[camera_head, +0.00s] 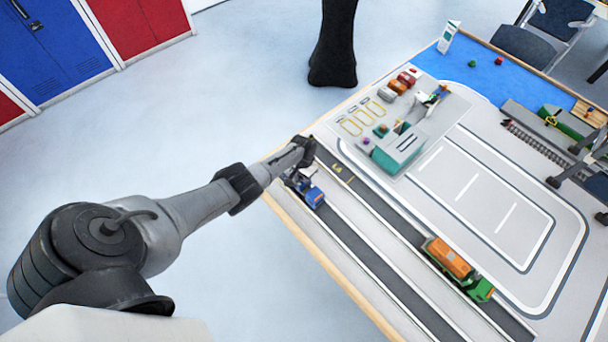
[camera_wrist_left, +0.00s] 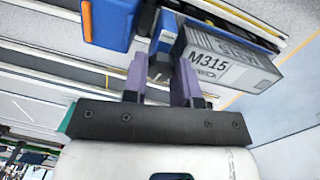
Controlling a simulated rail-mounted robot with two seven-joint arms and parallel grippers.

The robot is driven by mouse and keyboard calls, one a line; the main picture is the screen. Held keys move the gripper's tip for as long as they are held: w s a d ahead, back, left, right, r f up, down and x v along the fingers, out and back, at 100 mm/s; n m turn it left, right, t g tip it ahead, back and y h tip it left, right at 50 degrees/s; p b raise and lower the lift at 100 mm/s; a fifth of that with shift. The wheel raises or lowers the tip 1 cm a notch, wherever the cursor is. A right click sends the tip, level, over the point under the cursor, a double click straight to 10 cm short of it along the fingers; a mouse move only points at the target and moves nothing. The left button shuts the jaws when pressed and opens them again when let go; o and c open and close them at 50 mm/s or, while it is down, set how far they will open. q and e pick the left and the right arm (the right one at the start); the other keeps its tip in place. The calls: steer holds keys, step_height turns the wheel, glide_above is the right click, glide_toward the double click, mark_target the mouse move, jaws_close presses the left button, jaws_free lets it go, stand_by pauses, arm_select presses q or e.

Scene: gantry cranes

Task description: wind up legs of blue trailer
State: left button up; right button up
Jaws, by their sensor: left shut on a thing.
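The blue trailer (camera_wrist_left: 222,28) shows in the left wrist view, with a grey container marked M315 (camera_wrist_left: 225,62) on it. In the head view a small blue truck (camera_head: 313,196) stands at the table's left edge; my left gripper (camera_head: 303,150) is just beyond it and hides much of what is there. In the left wrist view the purple fingers of my left gripper (camera_wrist_left: 160,72) are close together beside the container's end. They are shut on a small grey part that looks like the trailer's leg crank, mostly hidden. My right gripper is not in view.
A green truck with an orange load (camera_head: 453,262) stands on the near road lane. A teal-and-white building (camera_head: 398,148) and several small vehicles are farther back. Blue water (camera_head: 478,75) and a dark crane frame (camera_head: 585,160) lie at the right. The painted yard (camera_head: 480,195) is clear.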

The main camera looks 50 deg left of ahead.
arm_select(q)
steer(key=shift+n, duration=1.6)
steer(key=o, duration=0.9)
steer(key=shift+o, duration=0.2)
steer(key=r+p, duration=0.1)
steer(key=r, duration=0.1)
steer(key=r+p, duration=0.1)
steer(key=r, duration=0.1)
steer(key=r+p, duration=0.1)
steer(key=shift+a+r+p, duration=0.3)
steer(key=shift+r+p, duration=0.1)
step_height(320, 180, up, 8)
steer(key=p, duration=0.1)
steer(key=shift+w+a, duration=0.2)
steer(key=shift+a, duration=0.15)
